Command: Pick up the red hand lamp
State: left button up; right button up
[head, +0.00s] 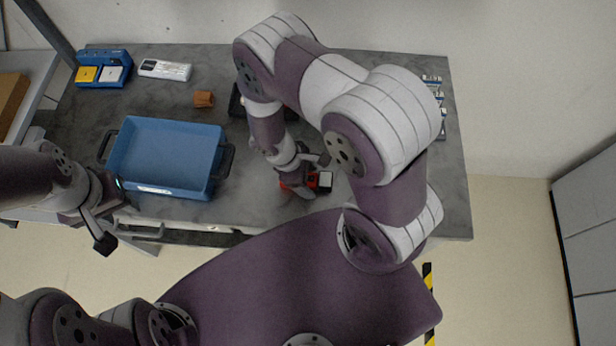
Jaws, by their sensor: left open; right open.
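The red hand lamp (324,181) lies near the front edge of the grey cart top, right of the blue tray. It is red and black with a pale square face. My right gripper (306,184) is over it, and its fingers hide the lamp's left part. The fingers are open; I cannot tell whether they touch the lamp. My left gripper (112,226) is open and empty, in front of the tray's left front corner and apart from the lamp.
A blue tray (165,187) with dark handles stands on the cart top (453,190). Behind it are a blue charger (118,57), a white device (165,69) and a brown cup (204,99). Several small bottles (432,80) stand at the back right. A dark object (237,101) is partly hidden by my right arm.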

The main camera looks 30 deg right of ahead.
jog(key=c, duration=1.1)
jog(key=shift+r, duration=0.1)
